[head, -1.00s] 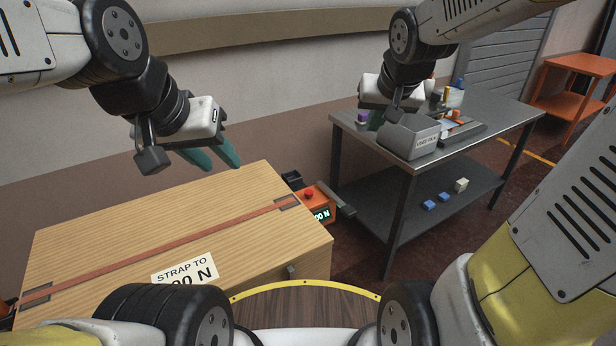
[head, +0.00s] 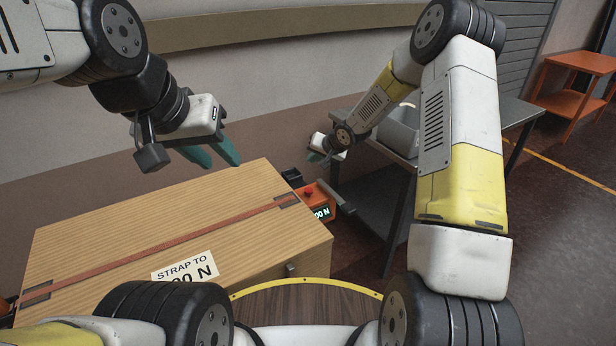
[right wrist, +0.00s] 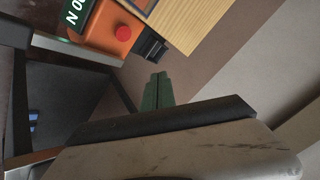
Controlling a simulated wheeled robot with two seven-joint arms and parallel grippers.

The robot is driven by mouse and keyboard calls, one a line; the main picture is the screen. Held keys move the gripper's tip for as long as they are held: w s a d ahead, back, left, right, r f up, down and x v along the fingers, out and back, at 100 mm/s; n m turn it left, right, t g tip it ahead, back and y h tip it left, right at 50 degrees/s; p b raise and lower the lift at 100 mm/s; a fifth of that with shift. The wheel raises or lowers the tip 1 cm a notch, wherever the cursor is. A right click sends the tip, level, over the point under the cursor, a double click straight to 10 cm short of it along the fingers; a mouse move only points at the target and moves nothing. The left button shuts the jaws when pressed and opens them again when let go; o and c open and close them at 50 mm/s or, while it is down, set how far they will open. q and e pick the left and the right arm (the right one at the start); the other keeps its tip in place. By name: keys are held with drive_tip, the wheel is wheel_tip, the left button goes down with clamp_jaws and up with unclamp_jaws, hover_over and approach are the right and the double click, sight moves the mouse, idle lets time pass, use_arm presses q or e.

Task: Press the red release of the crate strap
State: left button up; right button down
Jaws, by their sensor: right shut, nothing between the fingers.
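The crate strap (head: 170,247) is a flat orange-red band across the top of the wooden crate (head: 130,225). An orange tensioner box (head: 322,200) sits at its far right end, its lit display partly reading "00 N". The red release (head: 308,194) is a round button on this box. It also shows in the right wrist view (right wrist: 123,33), near the top. My right gripper (head: 315,157) is shut and empty, above and slightly right of the box in the head view. Its teal fingers (right wrist: 158,77) are together, apart from the button. My left gripper (head: 223,164) is open and empty above the crate's back edge.
A grey metal table (head: 520,112) stands to the right, largely hidden behind my right arm, with a grey bin (head: 398,130) on it. An orange shelf unit (head: 575,85) stands far right. The crate carries a label (head: 185,270) beginning "STRAP TO".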

drive_tip(key=shift+w+a+f, duration=0.15)
drive_tip(key=shift+a+f, duration=0.35)
drive_tip(key=shift+f, duration=0.35)
drive_tip(key=shift+f, duration=0.15)
approach(307, 189)
drive_tip(key=shift+w+a+f, duration=0.45)
drive_tip(key=shift+w, duration=0.3)
drive_tip(key=shift+w+a+f, duration=0.4)
drive_tip(key=shift+w+a, duration=0.05)
drive_tip(key=shift+w, duration=0.3)
drive_tip(key=shift+w+a+f, duration=0.45)
drive_tip(key=shift+w, duration=0.35)
drive_tip(key=shift+f, duration=0.1)
drive_tip(key=shift+f, duration=0.3)
drive_tip(key=shift+f, duration=0.95)
idle(0.6)
drive_tip(key=shift+r, duration=1.35)
